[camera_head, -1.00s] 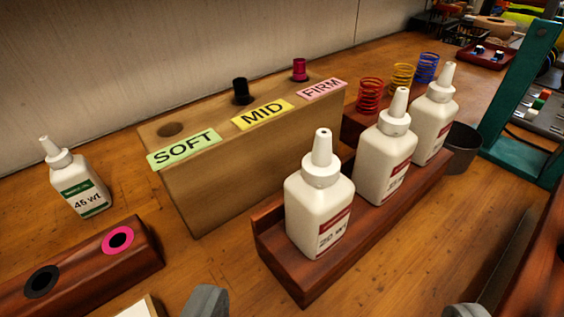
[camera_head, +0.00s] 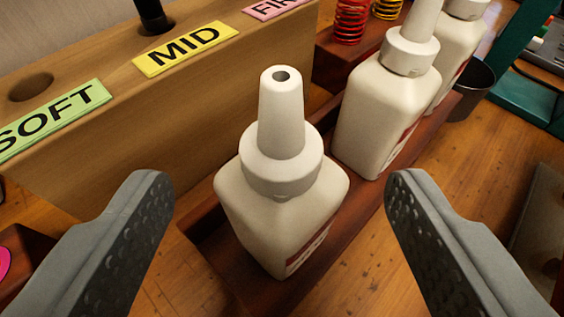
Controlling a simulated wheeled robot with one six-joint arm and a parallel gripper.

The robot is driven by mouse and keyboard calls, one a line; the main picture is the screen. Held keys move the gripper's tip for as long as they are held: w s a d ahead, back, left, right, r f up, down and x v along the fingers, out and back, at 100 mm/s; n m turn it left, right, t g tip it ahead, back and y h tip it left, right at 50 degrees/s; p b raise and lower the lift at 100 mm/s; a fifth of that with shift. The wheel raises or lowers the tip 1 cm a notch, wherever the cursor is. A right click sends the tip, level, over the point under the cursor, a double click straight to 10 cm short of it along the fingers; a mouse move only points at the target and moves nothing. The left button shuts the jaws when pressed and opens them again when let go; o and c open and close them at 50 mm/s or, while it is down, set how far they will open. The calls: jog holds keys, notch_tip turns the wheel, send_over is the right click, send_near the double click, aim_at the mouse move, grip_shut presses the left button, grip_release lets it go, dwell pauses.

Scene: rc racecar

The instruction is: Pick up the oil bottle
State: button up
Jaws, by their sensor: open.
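A white oil bottle (camera_head: 280,200) with a cone-shaped nozzle and a red-banded label stands upright in the near end of a dark red wooden tray (camera_head: 213,237). Its label text is mostly turned out of sight now. Two similar white bottles, a middle one (camera_head: 385,110) and a far one (camera_head: 457,45), stand behind it in the same row. My gripper (camera_head: 278,185) is open and empty. Its two grey fingers are to the left and right of the nearest bottle in the picture, apart from it.
A wooden block (camera_head: 200,110) with SOFT, MID and FIRM labels stands close behind the tray on the left. A red spring (camera_head: 351,20) and a yellow spring (camera_head: 387,8) are at the back. A dark cup (camera_head: 472,88) and a teal stand (camera_head: 530,100) are at the right.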

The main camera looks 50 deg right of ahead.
aim_at(283, 205)
jog(key=shift+x, duration=1.55)
jog(key=shift+r, duration=0.1)
jog(key=c, duration=1.1)
notch_tip(283, 205, up, 10)
jog(key=shift+c, duration=0.2)
